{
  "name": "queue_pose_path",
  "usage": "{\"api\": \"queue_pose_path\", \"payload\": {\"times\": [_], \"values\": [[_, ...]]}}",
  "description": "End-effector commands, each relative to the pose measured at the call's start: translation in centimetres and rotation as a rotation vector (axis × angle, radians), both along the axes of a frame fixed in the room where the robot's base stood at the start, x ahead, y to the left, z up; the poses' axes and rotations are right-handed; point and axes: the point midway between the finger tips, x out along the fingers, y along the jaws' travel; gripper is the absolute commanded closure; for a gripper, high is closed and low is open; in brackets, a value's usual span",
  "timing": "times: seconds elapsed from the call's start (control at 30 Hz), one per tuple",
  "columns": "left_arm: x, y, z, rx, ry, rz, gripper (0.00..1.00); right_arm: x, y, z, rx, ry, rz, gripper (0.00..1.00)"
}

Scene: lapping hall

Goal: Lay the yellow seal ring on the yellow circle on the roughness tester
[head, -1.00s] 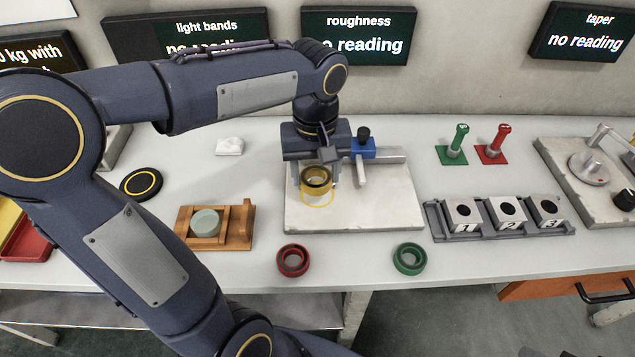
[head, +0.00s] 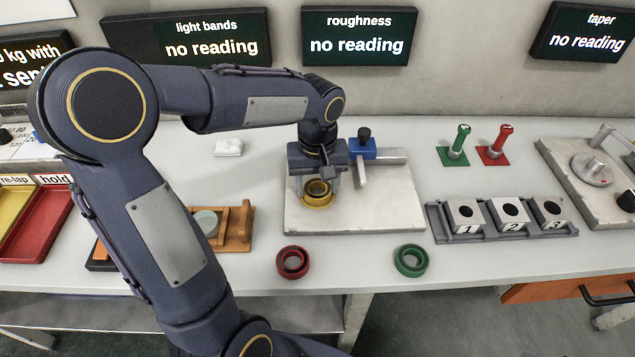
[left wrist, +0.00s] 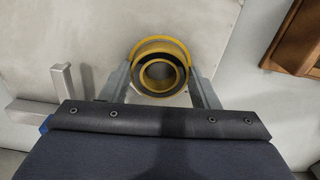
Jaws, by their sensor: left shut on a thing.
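My left gripper (head: 319,187) is shut on the yellow seal ring (head: 318,201) and points down over the roughness tester's pale plate (head: 385,212). The ring is low over the spot of the yellow circle, at or just above the plate; I cannot tell if it touches. The ring hides most or all of the circle in the head view. In the left wrist view the ring (left wrist: 142,74) sits between the two fingers, with a yellow arc (left wrist: 160,41) showing at its far side. My right gripper is not in view.
The tester's blue block and metal arm (head: 363,150) stand close right of my gripper. A red ring (head: 292,262) and a green ring (head: 410,260) lie in front of the plate. Numbered blocks (head: 508,215) stand in a rack at right. The roughness display (head: 358,37) reads "no reading".

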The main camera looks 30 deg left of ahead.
Motion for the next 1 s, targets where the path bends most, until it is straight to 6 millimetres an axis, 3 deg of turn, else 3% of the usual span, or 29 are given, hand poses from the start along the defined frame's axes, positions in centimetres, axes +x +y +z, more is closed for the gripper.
{"api": "queue_pose_path", "payload": {"times": [0.07,0.1,0.23,0.63,1.0], "values": [[0.0,0.0,-0.4,0.0,0.0,0.0,0.69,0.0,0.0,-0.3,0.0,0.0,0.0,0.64],[0.0,0.0,-0.3,0.0,0.0,0.0,0.41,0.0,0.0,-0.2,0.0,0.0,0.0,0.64],[0.0,0.0,-0.3,-0.001,0.001,0.0,0.24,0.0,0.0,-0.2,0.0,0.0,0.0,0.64],[0.0,0.0,0.7,0.0,-0.001,0.0,0.23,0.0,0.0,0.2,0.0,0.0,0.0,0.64],[0.1,-0.1,8.2,-0.001,-0.005,-0.001,0.23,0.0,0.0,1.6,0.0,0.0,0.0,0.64]]}}
